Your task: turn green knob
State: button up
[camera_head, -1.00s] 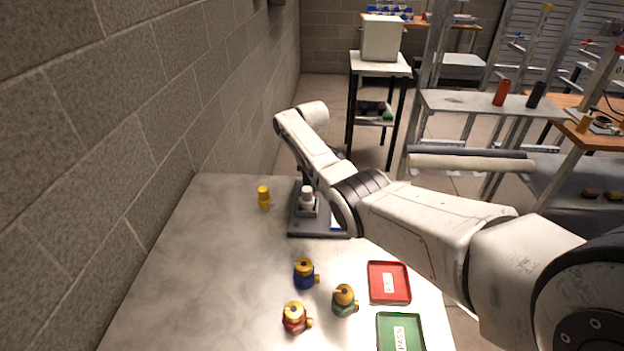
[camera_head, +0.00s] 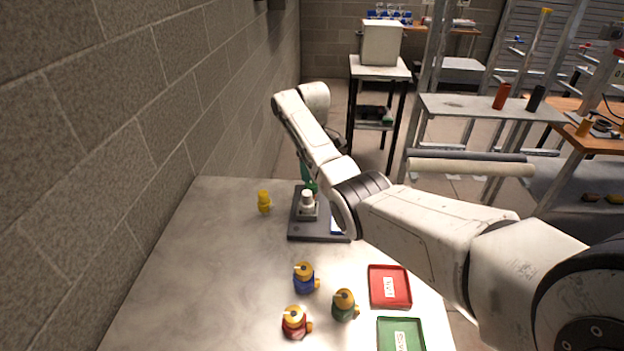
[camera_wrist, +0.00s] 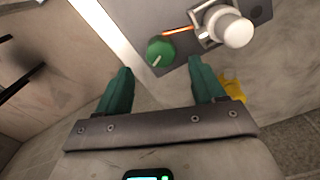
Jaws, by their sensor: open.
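A round green knob (camera_wrist: 160,52) with a pale pointer line sits on a grey panel in the wrist view. My gripper (camera_wrist: 160,66) is open, its two green fingers apart, with the knob just beyond and between the tips in the picture. I cannot tell whether a finger touches it. In the head view the dark base plate (camera_head: 301,229) of the device stands at the far end of the table, and my arm hides much of it. A small green patch shows there beside the arm, but I cannot tell whether it is the knob or a fingertip.
A white cylindrical fitting (camera_wrist: 236,31) stands right of the knob. A yellow fitting (camera_head: 264,201) stands left of the device. Blue (camera_head: 306,283), red (camera_head: 295,325) and green (camera_head: 343,310) valves, a red tray (camera_head: 403,291) and a green tray (camera_head: 384,336) occupy the near table.

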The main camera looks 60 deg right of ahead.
aim_at(312, 183)
notch_tip(312, 183, up, 5)
jog(key=shift+f, duration=0.1)
dwell(0.7)
